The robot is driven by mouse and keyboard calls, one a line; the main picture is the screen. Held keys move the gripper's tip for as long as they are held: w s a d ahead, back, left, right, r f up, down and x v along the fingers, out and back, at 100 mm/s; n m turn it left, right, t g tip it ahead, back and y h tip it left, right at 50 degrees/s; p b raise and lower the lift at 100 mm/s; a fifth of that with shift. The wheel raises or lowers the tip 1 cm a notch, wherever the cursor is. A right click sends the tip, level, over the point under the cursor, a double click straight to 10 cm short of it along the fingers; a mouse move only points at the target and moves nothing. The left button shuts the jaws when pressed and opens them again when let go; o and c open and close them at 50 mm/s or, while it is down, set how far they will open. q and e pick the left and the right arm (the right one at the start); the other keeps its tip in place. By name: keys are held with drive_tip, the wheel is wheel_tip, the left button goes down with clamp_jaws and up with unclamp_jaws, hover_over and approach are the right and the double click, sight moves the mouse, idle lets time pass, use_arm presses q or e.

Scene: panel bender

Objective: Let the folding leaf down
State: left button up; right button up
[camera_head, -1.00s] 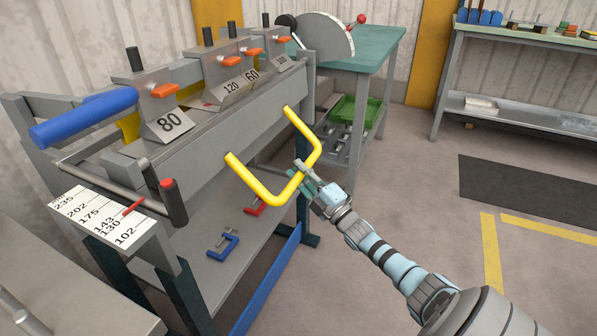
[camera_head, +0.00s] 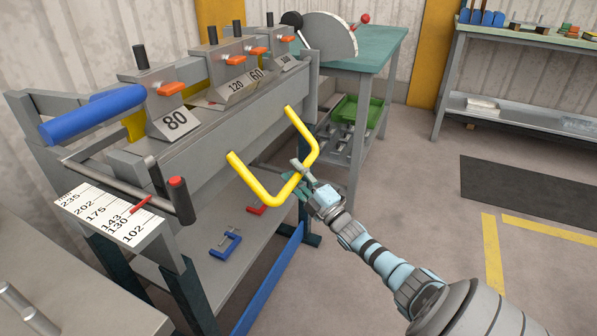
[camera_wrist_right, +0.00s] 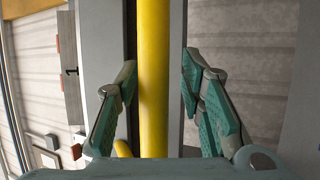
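The folding leaf (camera_head: 215,150) is the long grey beam along the front of the panel bender. A yellow U-shaped handle (camera_head: 261,191) sticks out from it towards the floor side. My right gripper (camera_head: 299,174) is at the outer bar of this handle, near its far corner. In the right wrist view the yellow bar (camera_wrist_right: 153,80) runs between the two fingers of my right gripper (camera_wrist_right: 160,85). The fingers are apart, with a visible gap on each side of the bar. My left gripper is out of view.
A blue-gripped lever (camera_head: 90,118) and a scale plate (camera_head: 108,215) are at the bender's near end. A blue clamp (camera_head: 226,246) and a red clamp (camera_head: 256,210) lie on the lower shelf. A green-topped table (camera_head: 375,45) stands behind.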

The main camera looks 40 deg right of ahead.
drive_tip(key=shift+s+d, duration=0.1)
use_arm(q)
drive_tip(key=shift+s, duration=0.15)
use_arm(e)
drive_tip(key=v, duration=1.2)
